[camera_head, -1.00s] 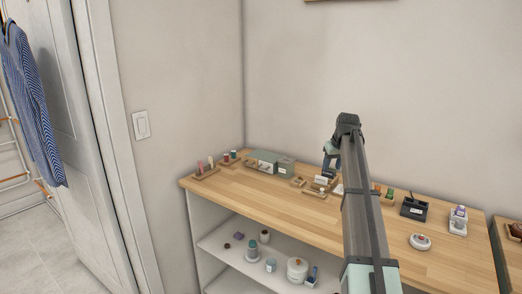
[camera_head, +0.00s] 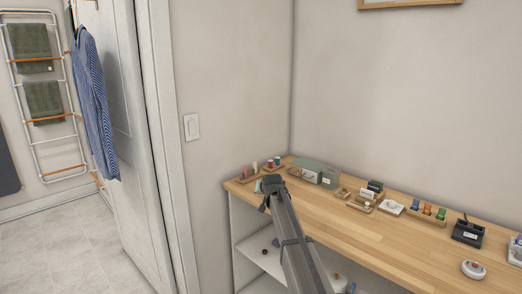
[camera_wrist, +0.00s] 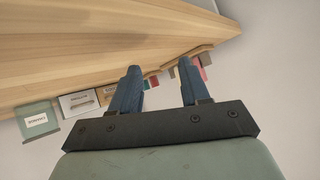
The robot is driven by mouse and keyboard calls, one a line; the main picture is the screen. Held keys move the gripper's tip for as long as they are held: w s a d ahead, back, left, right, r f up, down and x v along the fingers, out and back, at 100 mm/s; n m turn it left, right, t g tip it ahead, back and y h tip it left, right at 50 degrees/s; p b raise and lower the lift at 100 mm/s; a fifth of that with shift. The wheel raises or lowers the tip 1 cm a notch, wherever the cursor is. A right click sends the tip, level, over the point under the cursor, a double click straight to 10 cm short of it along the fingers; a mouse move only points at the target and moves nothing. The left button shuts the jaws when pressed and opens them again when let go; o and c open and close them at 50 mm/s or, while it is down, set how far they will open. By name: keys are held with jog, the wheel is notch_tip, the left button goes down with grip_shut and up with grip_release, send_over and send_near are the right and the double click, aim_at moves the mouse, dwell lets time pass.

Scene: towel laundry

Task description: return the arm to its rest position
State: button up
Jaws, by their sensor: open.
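My gripper (camera_wrist: 158,88) shows in the wrist view with its two blue fingers apart and nothing between them. Beyond the fingers lie the wooden tabletop and a few small coloured items near its edge. In the head view my arm reaches up from the bottom middle, and its wrist end is by the left part of the wooden table (camera_head: 350,232). The fingers are mostly hidden behind the wrist there. I cannot tell how high the gripper is above the tabletop.
A tray of thread spools (camera_head: 262,171) and a green box (camera_head: 318,173) stand at the table's back left. Small trays, a black holder (camera_head: 467,233) and a round white device (camera_head: 473,269) lie farther right. A door with a striped shirt (camera_head: 95,105) and a towel rack (camera_head: 45,145) are at left.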

jog(key=s+a+f+y, duration=0.25)
jog(key=a+f, duration=0.25)
jog(key=a, duration=0.5)
jog(key=s+d+f+g+h, duration=0.15)
jog(key=s+d+f, duration=0.35)
jog(key=s+f, duration=0.55)
jog(key=s+d+f+g+h, duration=0.1)
jog(key=s+d+f+g, duration=0.2)
jog(key=s+d+f, duration=0.75)
jog(key=s+f+g+h, duration=0.1)
jog(key=s+f+g, duration=0.2)
jog(key=s+f, duration=0.85)
jog(key=s+d+f+g, duration=0.3)
jog(key=s+f, duration=0.2)
jog(key=s, duration=0.9)
jog(key=s+d+f+g, duration=0.3)
jog(key=s+d+f, duration=0.1)
jog(key=s, duration=1)
jog(key=s+d+f+g, duration=0.3)
jog(key=s+f, duration=0.4)
jog(key=s, duration=0.7)
jog(key=shift+s+d+g+h, duration=0.15)
jog(key=shift+g+h, duration=0.2)
jog(key=shift+h, duration=0.05)
